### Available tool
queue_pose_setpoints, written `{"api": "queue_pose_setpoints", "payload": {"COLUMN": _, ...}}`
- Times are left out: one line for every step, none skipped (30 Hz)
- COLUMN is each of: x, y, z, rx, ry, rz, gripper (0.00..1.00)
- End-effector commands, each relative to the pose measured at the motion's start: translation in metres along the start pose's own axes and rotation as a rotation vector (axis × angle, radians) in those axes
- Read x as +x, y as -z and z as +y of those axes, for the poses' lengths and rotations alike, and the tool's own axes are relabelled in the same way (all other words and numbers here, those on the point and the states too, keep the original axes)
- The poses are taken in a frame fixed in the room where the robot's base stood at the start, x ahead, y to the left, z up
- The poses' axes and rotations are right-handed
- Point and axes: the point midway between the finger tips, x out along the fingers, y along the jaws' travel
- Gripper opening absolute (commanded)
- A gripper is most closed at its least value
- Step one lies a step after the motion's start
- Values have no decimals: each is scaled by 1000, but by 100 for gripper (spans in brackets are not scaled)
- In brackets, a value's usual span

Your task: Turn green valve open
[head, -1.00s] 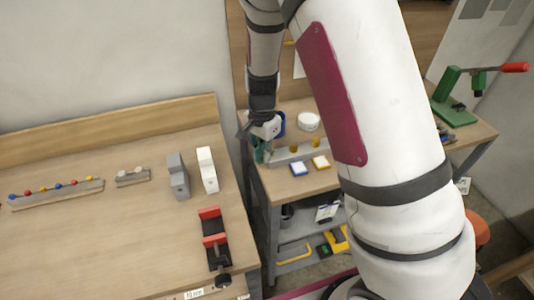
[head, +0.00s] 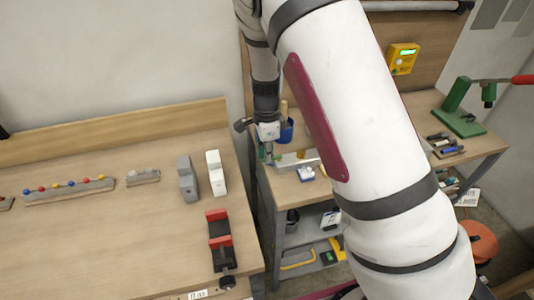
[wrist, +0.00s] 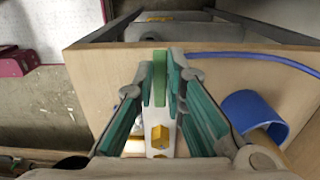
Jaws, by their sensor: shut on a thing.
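The green valve handle (wrist: 160,76) shows in the wrist view as an upright green bar between the teal fingertips. My gripper (wrist: 161,88) is shut on it, one finger at each side. Below the handle is a pale valve body with brass-coloured fittings (wrist: 159,136). In the head view my gripper (head: 267,153) is at the left end of the grey valve block (head: 296,160) on the small workbench. The handle is mostly hidden there by the gripper, so its angle is hard to tell.
A blue cup (wrist: 254,116) stands right of my gripper in the wrist view, with a blue cable (wrist: 255,58) nearby. In the head view, a green press (head: 462,112) stands at the right.

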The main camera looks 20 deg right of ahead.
Motion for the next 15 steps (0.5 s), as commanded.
{"api": "queue_pose_setpoints", "payload": {"x": 0, "y": 0, "z": -1, "rx": 5, "ry": 2, "rz": 0, "gripper": 0}}
{"api": "queue_pose_setpoints", "payload": {"x": 0, "y": 0, "z": -1, "rx": 6, "ry": 2, "rz": 0, "gripper": 0}}
{"api": "queue_pose_setpoints", "payload": {"x": 0, "y": 0, "z": -1, "rx": 7, "ry": 2, "rz": 0, "gripper": 0}}
{"api": "queue_pose_setpoints", "payload": {"x": 0, "y": 0, "z": -1, "rx": 8, "ry": 2, "rz": 0, "gripper": 0}}
{"api": "queue_pose_setpoints", "payload": {"x": 0, "y": 0, "z": -1, "rx": 8, "ry": 2, "rz": 0, "gripper": 0}}
{"api": "queue_pose_setpoints", "payload": {"x": 0, "y": 0, "z": -1, "rx": 8, "ry": 2, "rz": 0, "gripper": 0}}
{"api": "queue_pose_setpoints", "payload": {"x": 0, "y": 0, "z": -1, "rx": 8, "ry": 2, "rz": 0, "gripper": 0}}
{"api": "queue_pose_setpoints", "payload": {"x": -1, "y": 0, "z": -1, "rx": 8, "ry": 2, "rz": 0, "gripper": 0}}
{"api": "queue_pose_setpoints", "payload": {"x": -1, "y": 0, "z": -1, "rx": 8, "ry": 3, "rz": 0, "gripper": 0}}
{"api": "queue_pose_setpoints", "payload": {"x": -1, "y": 0, "z": -1, "rx": 8, "ry": 2, "rz": 0, "gripper": 0}}
{"api": "queue_pose_setpoints", "payload": {"x": -1, "y": 0, "z": -1, "rx": 8, "ry": 3, "rz": 0, "gripper": 0}}
{"api": "queue_pose_setpoints", "payload": {"x": -1, "y": 0, "z": -1, "rx": 8, "ry": 3, "rz": 0, "gripper": 14}}
{"api": "queue_pose_setpoints", "payload": {"x": -1, "y": 0, "z": -1, "rx": 8, "ry": 3, "rz": 0, "gripper": 21}}
{"api": "queue_pose_setpoints", "payload": {"x": -1, "y": 0, "z": -1, "rx": 7, "ry": 2, "rz": 0, "gripper": 27}}
{"api": "queue_pose_setpoints", "payload": {"x": 0, "y": 0, "z": -1, "rx": 7, "ry": 2, "rz": 0, "gripper": 32}}
